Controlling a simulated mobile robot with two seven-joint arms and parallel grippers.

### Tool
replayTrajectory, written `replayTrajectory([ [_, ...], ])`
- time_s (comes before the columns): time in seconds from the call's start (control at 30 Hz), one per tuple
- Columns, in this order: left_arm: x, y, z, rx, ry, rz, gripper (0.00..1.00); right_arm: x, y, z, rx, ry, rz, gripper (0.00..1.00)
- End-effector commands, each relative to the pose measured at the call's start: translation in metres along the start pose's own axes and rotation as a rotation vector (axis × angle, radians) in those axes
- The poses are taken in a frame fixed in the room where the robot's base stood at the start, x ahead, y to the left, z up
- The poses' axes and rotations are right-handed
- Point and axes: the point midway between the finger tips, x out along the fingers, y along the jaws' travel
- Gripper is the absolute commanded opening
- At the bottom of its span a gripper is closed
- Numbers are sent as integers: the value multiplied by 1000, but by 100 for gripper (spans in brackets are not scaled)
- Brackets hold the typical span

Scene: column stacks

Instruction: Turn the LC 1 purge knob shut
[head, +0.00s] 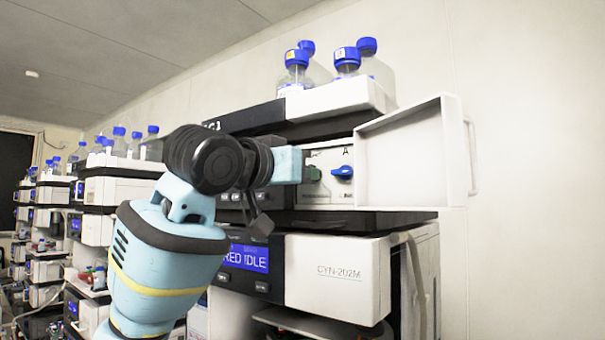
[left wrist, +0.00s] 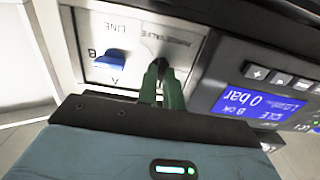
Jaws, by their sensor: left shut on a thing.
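My left gripper (head: 312,173) reaches into the open front bay of the LC 1 module stack in the head view. In the left wrist view its two green fingers (left wrist: 162,84) are shut at the panel just under the "VALVE" label. The purge knob is mostly hidden between the fingers, so its angle cannot be read. The white valve panel (head: 322,158) also shows in the left wrist view (left wrist: 112,76). A blue line selector knob (head: 342,172), marked A and B, sits beside the gripper, apart from it; it also shows in the left wrist view (left wrist: 110,62). My right gripper is not in view.
A white door (head: 412,160) stands open to the right of the bay. Blue-capped bottles (head: 296,68) stand on top of the stack. A lit blue display (head: 246,258) is below, and another (left wrist: 258,103) is near my fingers. More stacks line the left.

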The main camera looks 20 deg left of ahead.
Motion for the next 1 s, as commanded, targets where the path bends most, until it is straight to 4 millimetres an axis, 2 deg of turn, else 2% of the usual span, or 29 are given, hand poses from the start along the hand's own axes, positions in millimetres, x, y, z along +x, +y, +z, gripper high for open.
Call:
replayTrajectory([
  [0.27, 0, 0, 1, 3, -3, 0, 0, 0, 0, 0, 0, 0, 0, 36],
  [0.3, 0, 0, 1, 3, -3, 0, 12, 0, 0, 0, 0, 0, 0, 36],
  [0.43, 0, 0, 1, 2, -2, 0, 29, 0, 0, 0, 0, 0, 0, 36],
  [0.77, -2, 0, 0, 1, 0, 0, 30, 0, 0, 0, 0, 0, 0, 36],
  [0.87, -10, -1, 0, 0, 2, -1, 30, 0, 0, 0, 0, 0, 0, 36],
  [1.0, -31, 0, 0, 2, 2, -1, 30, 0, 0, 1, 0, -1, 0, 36],
])
